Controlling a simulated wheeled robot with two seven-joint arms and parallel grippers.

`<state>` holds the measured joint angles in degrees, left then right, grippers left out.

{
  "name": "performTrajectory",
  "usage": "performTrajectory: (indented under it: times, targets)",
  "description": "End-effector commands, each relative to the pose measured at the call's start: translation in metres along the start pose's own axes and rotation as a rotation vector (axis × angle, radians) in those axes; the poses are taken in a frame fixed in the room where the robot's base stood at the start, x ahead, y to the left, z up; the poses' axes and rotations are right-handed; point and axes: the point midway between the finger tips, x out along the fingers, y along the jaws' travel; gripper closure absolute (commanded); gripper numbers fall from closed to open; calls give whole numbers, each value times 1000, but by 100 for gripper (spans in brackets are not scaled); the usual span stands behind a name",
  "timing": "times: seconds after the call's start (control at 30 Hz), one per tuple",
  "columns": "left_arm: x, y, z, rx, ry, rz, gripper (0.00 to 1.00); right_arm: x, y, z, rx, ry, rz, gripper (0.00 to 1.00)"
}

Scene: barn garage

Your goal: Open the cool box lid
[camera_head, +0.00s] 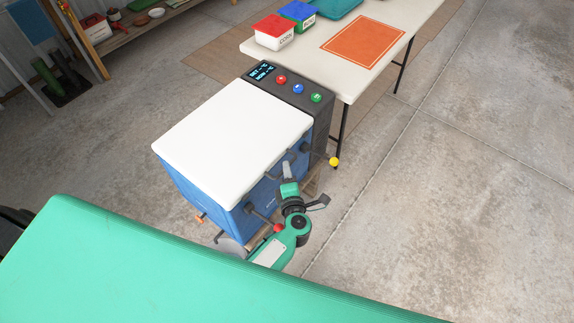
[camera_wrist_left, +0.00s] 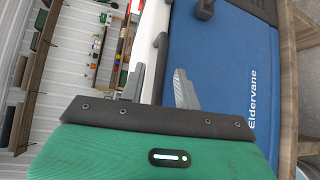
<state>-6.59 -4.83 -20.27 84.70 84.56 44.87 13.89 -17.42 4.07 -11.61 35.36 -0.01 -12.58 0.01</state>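The cool box is a blue chest (camera_head: 232,205) with a white lid (camera_head: 235,125), which lies flat and closed on top. Its blue front, lettered "Eldervane", fills the right of the left wrist view (camera_wrist_left: 225,70). My left gripper (camera_head: 284,172) is at the box's front edge, just below the lid rim. In the left wrist view its two grey fingers (camera_wrist_left: 160,72) stand apart. A dark bar runs between them along the lid's white edge (camera_wrist_left: 151,25); I cannot tell whether the fingers touch it. My right gripper is not in view.
A dark control panel (camera_head: 290,90) with coloured buttons adjoins the box. Rods with a yellow knob (camera_head: 334,161) and a red knob (camera_head: 278,228) stick out at the front. A white table (camera_head: 345,80) stands behind. The concrete floor (camera_head: 460,200) at right is clear.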

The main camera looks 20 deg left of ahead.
Motion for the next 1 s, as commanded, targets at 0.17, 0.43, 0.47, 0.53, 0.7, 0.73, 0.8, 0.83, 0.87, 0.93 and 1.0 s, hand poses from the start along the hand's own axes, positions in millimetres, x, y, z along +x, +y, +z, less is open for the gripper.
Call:
performTrajectory:
  times: [0.17,0.43,0.47,0.53,0.7,0.73,0.8,0.83,0.87,0.93,1.0]
  targets:
    - [20,0,0,-1,-1,0,67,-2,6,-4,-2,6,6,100]
    - [28,0,0,-1,0,0,67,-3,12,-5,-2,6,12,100]
    - [28,0,0,-1,0,0,67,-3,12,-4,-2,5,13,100]
    - [28,0,0,-1,0,0,67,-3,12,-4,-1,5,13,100]
    - [28,0,0,0,0,0,91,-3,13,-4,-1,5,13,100]
    - [28,0,0,-1,0,0,97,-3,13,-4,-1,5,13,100]
    - [28,0,0,0,0,0,100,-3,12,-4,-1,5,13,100]
    - [28,0,0,0,0,0,100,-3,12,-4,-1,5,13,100]
    - [28,0,0,0,0,0,100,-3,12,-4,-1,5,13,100]
    - [28,0,0,-1,0,0,100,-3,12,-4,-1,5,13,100]
    - [28,1,0,-1,0,-1,100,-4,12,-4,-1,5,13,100]
